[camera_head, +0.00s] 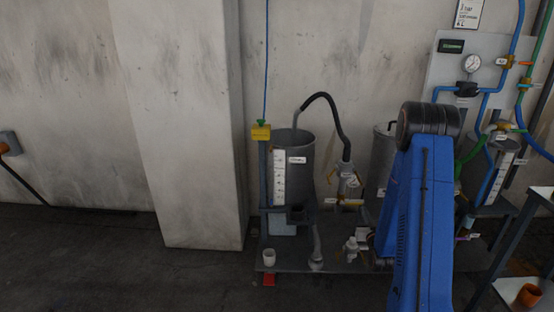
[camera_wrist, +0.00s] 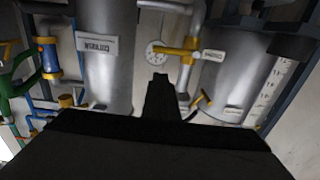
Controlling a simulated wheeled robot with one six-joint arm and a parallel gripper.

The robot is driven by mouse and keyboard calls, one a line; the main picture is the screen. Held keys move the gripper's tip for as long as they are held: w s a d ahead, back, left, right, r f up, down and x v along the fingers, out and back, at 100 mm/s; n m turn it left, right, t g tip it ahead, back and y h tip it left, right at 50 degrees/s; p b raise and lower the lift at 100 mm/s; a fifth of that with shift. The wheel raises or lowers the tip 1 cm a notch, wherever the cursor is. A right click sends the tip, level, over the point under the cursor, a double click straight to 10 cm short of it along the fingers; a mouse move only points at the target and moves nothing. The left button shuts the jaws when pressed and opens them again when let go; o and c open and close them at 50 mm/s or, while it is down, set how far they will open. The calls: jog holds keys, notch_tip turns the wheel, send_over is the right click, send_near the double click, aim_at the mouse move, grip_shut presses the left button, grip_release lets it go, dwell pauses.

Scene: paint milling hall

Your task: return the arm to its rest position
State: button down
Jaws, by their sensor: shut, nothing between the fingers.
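My blue arm (camera_head: 422,220) rises from the bottom edge in the head view, right of the middle, with a black joint at its top. It stands in front of the tank equipment and hides part of it. My gripper (camera_wrist: 160,82) shows in the wrist view as a dark narrow shape pointing into the picture. Its fingers are together with nothing between them. In the head view my gripper is not visible. In the wrist view a grey metal cylinder (camera_wrist: 106,60) with a label and a gauge (camera_wrist: 157,52) with yellow fittings lie beyond the fingertips.
A grey tank (camera_head: 300,165) with a white scale and black hose stands on a low platform (camera_head: 335,258). A white cup (camera_head: 269,257) sits at its left end. A pipe panel (camera_head: 450,75) and a side table (camera_head: 513,285) are at right. The floor at left is clear.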

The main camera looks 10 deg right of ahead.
jog(key=s+a+r+n+g+y, duration=0.1)
jog(key=s+a+r+g, duration=0.2)
jog(key=a+r, duration=0.45)
jog(key=s+a+r+n+g+y, duration=0.1)
jog(key=s+a+r+g+y, duration=0.2)
jog(key=a+r, duration=0.45)
jog(key=s+a+r+g, duration=0.2)
jog(key=s+a, duration=0.2)
jog(key=s, duration=0.7)
jog(key=s+a+r+g, duration=0.2)
jog(key=s+a, duration=0.3)
jog(key=s, duration=0.7)
jog(key=s+a+r+n+g+y, duration=0.1)
jog(key=s+a, duration=0.4)
jog(key=s, duration=0.7)
notch_tip(320, 180, up, 3)
jog(key=shift+f+g, duration=0.2)
jog(key=shift+g, duration=0.6)
